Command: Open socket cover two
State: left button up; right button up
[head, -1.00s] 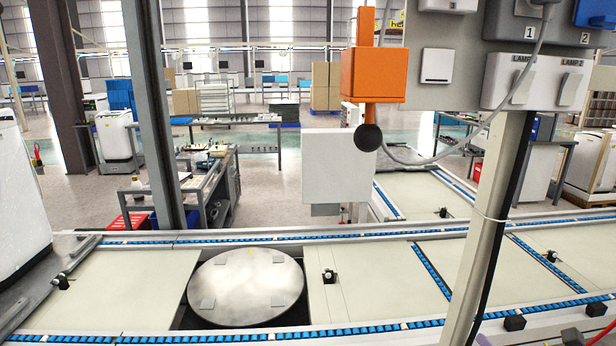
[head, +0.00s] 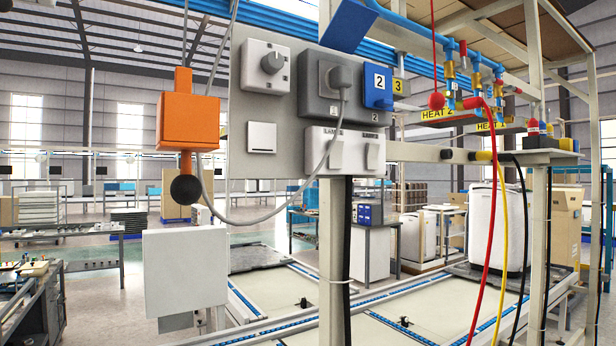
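Socket cover two (head: 378,86) is a blue cover marked with a white 2 label, on the right half of the dark grey double socket unit (head: 318,98). It looks closed over its socket. A plug (head: 341,77) with a grey cable sits in the left socket. A blue flap (head: 350,25) slants up above that socket and seems to be its raised cover. Neither of my grippers is in the head view.
The grey panel (head: 240,105) also carries a rotary knob (head: 272,62), a white switch (head: 262,137) and two lamp switches (head: 345,150). An orange box (head: 188,122) with a black ball hangs left. Red, yellow and black hoses hang at right. A post (head: 333,250) stands below the panel.

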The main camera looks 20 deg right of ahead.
aim_at(377, 80)
jog(key=z, duration=1.2)
